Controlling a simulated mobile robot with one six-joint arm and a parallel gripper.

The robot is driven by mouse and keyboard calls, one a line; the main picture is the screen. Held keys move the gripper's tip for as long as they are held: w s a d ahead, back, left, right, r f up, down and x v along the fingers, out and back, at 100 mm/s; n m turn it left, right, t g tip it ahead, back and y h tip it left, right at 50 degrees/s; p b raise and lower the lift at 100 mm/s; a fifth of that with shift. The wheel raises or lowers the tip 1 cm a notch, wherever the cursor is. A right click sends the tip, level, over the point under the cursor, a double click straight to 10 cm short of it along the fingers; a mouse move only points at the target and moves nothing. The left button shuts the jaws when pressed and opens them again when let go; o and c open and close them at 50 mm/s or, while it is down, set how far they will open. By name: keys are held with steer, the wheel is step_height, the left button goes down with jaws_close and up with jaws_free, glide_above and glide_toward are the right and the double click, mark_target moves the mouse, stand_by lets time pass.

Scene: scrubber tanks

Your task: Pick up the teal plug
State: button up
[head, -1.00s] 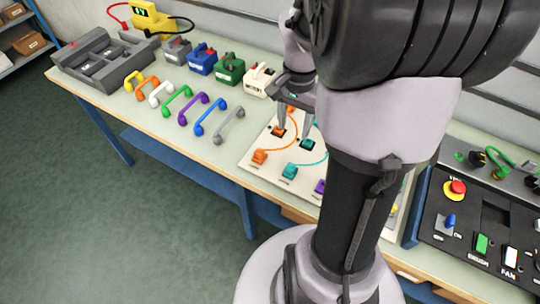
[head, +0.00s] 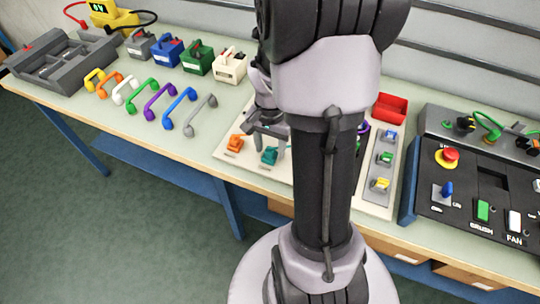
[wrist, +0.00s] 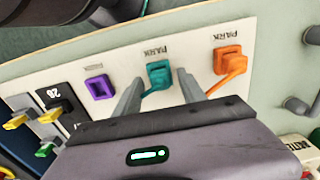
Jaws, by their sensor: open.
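The teal plug (head: 269,156) sits in a PARK spot on the pale panel, right of the orange plug (head: 235,144). My gripper (head: 264,143) is open and empty, with one finger on either side of the teal plug. I cannot tell whether the fingers touch it or how high they are above the panel. My arm hides part of the panel in the head view.
In the wrist view the orange plug (wrist: 230,64) is close to the right finger, and the purple plug (wrist: 99,87) is to the left. Several coloured handles (head: 161,100) lie left of the panel.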

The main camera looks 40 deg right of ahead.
steer(key=shift+r, duration=0.1)
jaws_close()
steer(key=shift+r, duration=0.1)
